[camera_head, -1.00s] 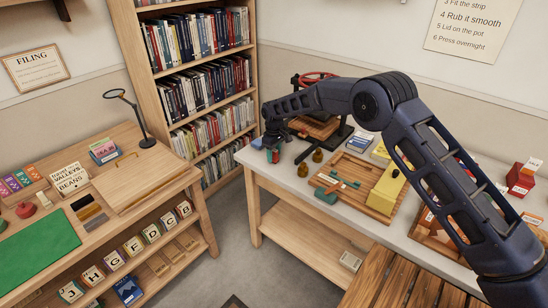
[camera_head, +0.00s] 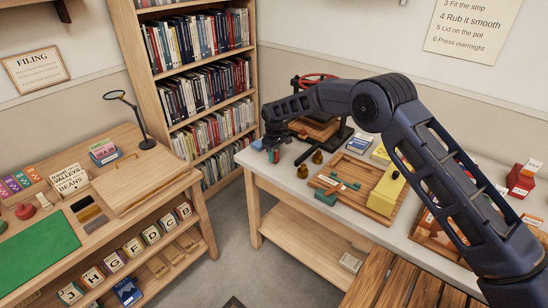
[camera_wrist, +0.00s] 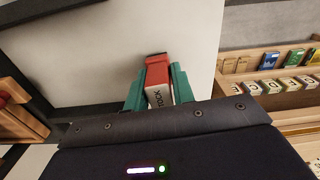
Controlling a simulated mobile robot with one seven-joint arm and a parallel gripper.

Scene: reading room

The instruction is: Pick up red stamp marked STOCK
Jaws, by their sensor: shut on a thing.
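The red stamp (camera_wrist: 157,70) with a white side label reading STOCK is between the two teal fingers of my gripper (camera_wrist: 159,80) in the wrist view. The fingers are shut on it, one along each side. In the head view my gripper (camera_head: 272,156) is at the left end of the pale-topped bench (camera_head: 292,183). The stamp is mostly hidden there by the fingers. I cannot tell whether its base touches the bench top.
A wooden board (camera_head: 345,198) with tools and a yellow block (camera_head: 388,190) lies farther right. A press with a red wheel (camera_head: 318,79) stands behind. A bookcase (camera_head: 165,100) is to the left.

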